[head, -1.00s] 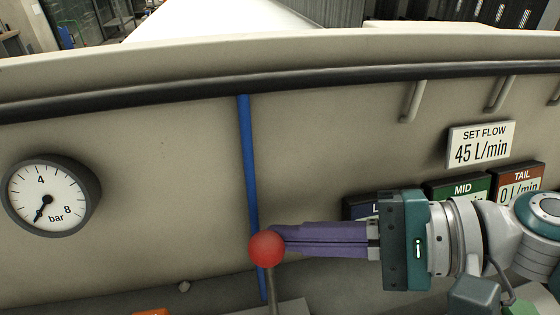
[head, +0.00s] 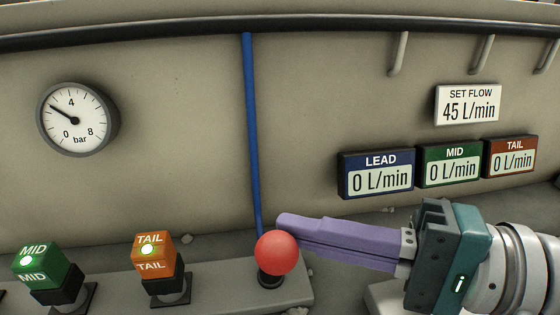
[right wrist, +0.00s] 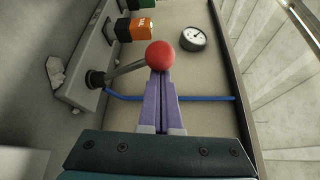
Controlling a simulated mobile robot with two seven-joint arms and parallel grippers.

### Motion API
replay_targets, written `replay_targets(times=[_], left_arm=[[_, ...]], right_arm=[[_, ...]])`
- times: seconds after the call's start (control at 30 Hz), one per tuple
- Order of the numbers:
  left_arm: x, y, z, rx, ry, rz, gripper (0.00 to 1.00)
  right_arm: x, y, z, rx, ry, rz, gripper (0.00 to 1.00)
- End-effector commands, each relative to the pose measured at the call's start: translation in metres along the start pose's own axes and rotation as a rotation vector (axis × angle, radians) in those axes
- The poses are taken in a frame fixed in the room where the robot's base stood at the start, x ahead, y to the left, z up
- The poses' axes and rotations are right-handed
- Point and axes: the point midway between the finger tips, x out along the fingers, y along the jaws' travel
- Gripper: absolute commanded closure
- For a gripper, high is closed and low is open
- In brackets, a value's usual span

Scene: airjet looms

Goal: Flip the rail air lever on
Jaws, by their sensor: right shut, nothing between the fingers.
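The rail air lever has a red ball knob (head: 277,253), close above its dark base on a grey ledge. In the right wrist view, the red knob (right wrist: 160,55) sits on a metal shaft (right wrist: 126,69) that slants away from its base. My right gripper (head: 284,222) has its purple fingers together and empty. Its tips are right at the knob, partly behind it in the head view; I cannot tell whether they touch. The round pressure gauge (head: 75,118) has its needle pointing up-left, between 0 and 4 bar. My left gripper is not in view.
Green MID (head: 34,265) and orange TAIL (head: 152,254) blocks with lit lamps stand left of the lever. A blue tube (head: 251,130) runs down the panel behind it. The LEAD (head: 377,174), MID and TAIL displays read 0 L/min; the set flow sign (head: 468,104) reads 45 L/min.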

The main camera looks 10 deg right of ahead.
Motion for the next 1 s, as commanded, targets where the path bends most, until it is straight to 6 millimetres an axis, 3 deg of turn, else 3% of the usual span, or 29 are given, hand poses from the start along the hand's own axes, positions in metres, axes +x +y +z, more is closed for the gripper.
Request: replay_targets(times=[0.77, 1.0], left_arm=[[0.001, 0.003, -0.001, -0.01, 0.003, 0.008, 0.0], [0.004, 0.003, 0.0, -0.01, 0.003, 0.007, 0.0]], right_arm=[[-0.003, 0.004, 0.002, 0.0, 0.0, 0.002, 1.0], [-0.035, 0.005, 0.002, -0.001, 0.002, 0.006, 1.0]])
